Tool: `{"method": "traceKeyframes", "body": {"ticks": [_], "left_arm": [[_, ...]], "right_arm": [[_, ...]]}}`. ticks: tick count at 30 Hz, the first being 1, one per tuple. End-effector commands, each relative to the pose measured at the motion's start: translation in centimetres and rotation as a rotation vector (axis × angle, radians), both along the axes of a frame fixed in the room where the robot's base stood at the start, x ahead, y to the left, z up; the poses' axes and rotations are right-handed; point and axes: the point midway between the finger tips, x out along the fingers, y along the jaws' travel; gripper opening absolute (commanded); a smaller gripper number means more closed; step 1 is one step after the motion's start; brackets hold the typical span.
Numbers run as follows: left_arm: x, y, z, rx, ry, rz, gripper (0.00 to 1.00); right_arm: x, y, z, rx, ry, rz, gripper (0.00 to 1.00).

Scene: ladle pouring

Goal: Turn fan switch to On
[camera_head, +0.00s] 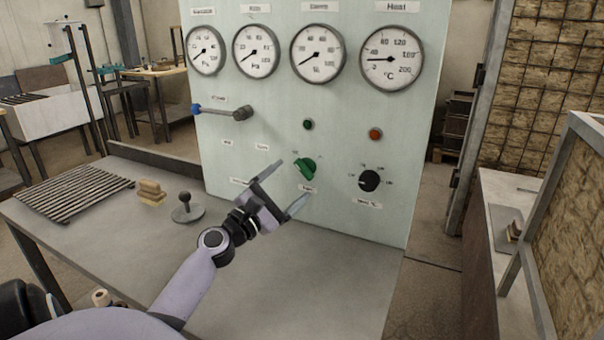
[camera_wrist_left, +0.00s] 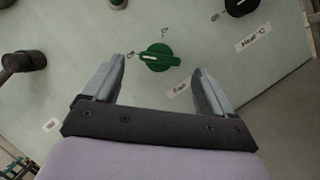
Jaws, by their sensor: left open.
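The fan switch is a green rotary knob (camera_head: 306,168) on the pale green panel (camera_head: 350,220). In the left wrist view the green knob (camera_wrist_left: 157,57) sits between and just beyond my fingertips, with its grip bar lying roughly level in that picture. My left gripper (camera_head: 287,184) is open, its two fingers spread on either side of the knob's position. It also shows in the left wrist view (camera_wrist_left: 158,75), with nothing between the fingers. Whether a finger touches the panel I cannot tell. My right gripper is not in view.
A black heat knob (camera_head: 369,181) is to the right of the green knob. A lever with a blue tip (camera_head: 222,112) sticks out at the left. Below is a grey table (camera_head: 270,270) with a wooden brush (camera_head: 151,192) and a round-based tool (camera_head: 187,210).

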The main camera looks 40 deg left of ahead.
Motion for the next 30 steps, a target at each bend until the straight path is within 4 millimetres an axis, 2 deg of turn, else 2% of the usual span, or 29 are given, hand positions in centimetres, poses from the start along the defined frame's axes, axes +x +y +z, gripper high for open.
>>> {"method": "traceKeyframes", "body": {"ticks": [3,9,22,23,27,28,30], "left_arm": [[1.7,0.1,0.8,0.002,-0.002,0.001,0.85],[3.7,0.1,1.1,0.001,-0.001,0.000,0.85],[4.5,0.1,1.3,0.002,0.000,0.001,0.85],[4.4,0.1,1.3,0.002,0.000,0.001,0.79],[4.4,0.1,1.3,0.002,0.000,0.001,0.33],[4.4,0.1,1.3,0.002,0.000,0.001,0.29],[4.4,0.1,1.3,0.002,0.001,0.000,0.29]], "right_arm": [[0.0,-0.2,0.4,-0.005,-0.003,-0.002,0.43],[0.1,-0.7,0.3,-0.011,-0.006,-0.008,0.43],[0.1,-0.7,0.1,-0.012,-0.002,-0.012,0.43],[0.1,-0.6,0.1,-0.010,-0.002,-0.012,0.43],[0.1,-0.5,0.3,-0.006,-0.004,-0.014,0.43],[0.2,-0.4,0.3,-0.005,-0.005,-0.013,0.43],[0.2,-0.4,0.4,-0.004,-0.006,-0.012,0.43]]}}
